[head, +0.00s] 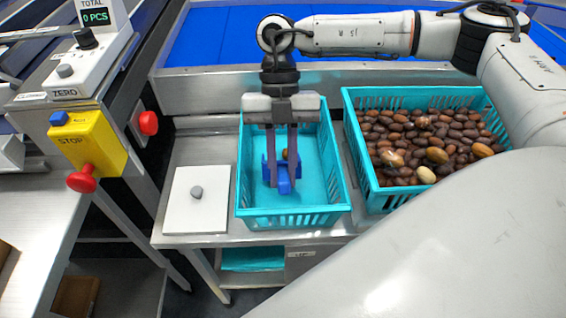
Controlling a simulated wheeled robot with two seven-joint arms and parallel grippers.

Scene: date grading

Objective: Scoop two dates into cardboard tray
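My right gripper (281,186) points down into the middle teal basket (327,190). Its two fingers stand apart on either side of a blue scoop (283,178) low in that basket. I cannot tell whether the fingers press on the scoop. One brown date (285,154) shows between the fingers, at or behind the scoop; whether it lies in the scoop is unclear. Many brown and some lighter dates (430,130) fill the right teal basket (366,165). My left gripper is not in view. No cardboard tray can be made out for certain; brown pieces show at the lower left edge.
A white plate with a grey knob (197,205) lies left of the middle basket. A yellow stop box (88,143) with a red button and a counter display (96,17) stand at left. A blue belt (230,35) runs behind. My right arm covers the lower right.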

